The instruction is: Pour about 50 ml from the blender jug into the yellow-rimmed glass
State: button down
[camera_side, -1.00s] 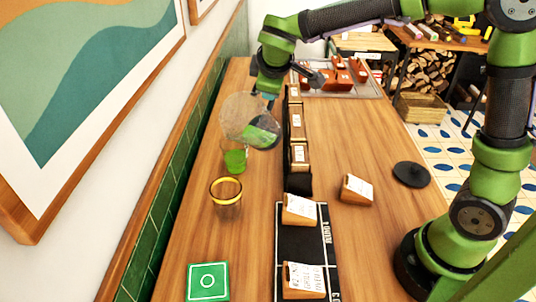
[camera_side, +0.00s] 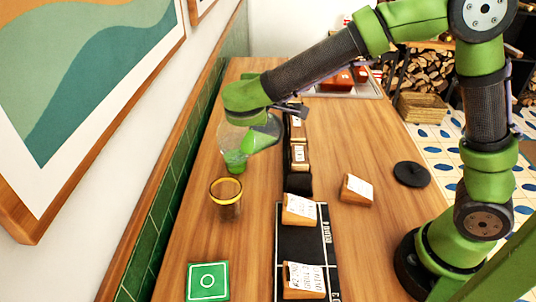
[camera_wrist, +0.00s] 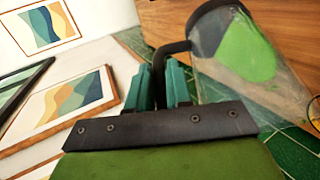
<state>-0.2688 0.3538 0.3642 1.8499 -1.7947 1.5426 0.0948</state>
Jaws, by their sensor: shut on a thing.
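My gripper (camera_side: 264,110) is shut on the dark handle of the blender jug (camera_side: 228,132). The jug is clear, with green liquid in it, and hangs tilted above the table. In the wrist view, my gripper's teal fingers (camera_wrist: 160,85) close around the handle, and the jug (camera_wrist: 222,28) shows its green liquid pooled to one side. The yellow-rimmed glass (camera_side: 227,203) stands upright on the table, nearer the side camera than the jug, and looks empty. The jug's mouth is apart from this glass. No stream of liquid is visible.
A row of wooden label blocks (camera_side: 299,153) runs along the right. A green box (camera_side: 208,281) sits at the front and a black disc (camera_side: 412,174) at the right. Bare table lies around the yellow-rimmed glass.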

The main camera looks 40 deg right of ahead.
jog(key=shift+s+a+r+t+h, duration=0.1)
jog(key=shift+a+t+h, duration=0.2)
jog(key=shift+a+t, duration=0.1)
jog(key=shift+s+a+f+n+h, duration=0.15)
jog(key=shift+a+f+h, duration=0.15)
jog(key=shift+a, duration=0.25)
jog(key=shift+s+a+f+n+h, duration=0.15)
jog(key=shift+a+f+h, duration=0.1)
jog(key=shift+a, duration=0.25)
jog(key=shift+s+a+f+t+h+p, duration=0.15)
jog(key=shift+a+f+t+h+p, duration=0.15)
jog(key=shift+a+p, duration=0.15)
dwell(0.9)
jog(key=shift+a+r, duration=0.15)
jog(key=shift+a, duration=0.15)
dwell(0.8)
